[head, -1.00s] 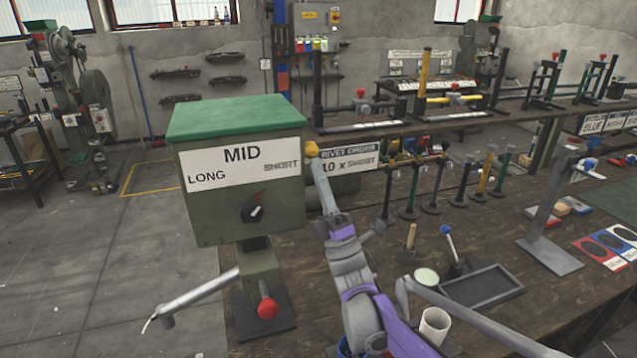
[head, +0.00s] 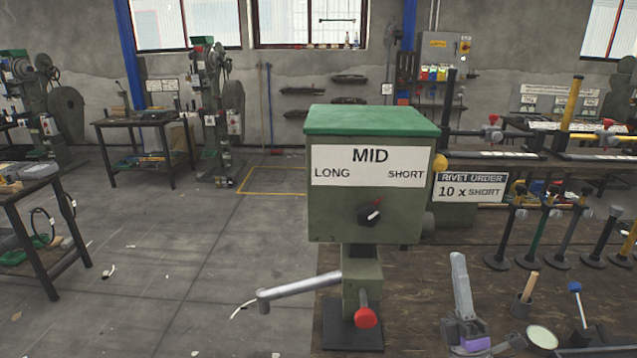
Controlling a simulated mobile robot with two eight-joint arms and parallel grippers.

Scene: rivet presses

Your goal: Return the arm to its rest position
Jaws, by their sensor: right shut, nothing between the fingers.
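My right gripper (head: 459,262) points upward at the lower right of the press, over the dark bench. It is shut and empty, and stands apart from the press. The press (head: 325,220) is an olive green box with a green top and a label reading MID, LONG and SHORT. A black dial (head: 369,214) sits on its front, with its pointer toward the upper right. A grey lever (head: 300,289) reaches out to the left, and a red knob (head: 365,317) is at its base. My left gripper is not in view.
A rivet order sign (head: 469,188) reads 10 x SHORT. Several dark posts on round feet stand on the bench at right. A wooden-handled tool in a dark cup (head: 522,305) and a pale green-topped cup (head: 542,337) are close to my gripper. The floor at left is mostly open.

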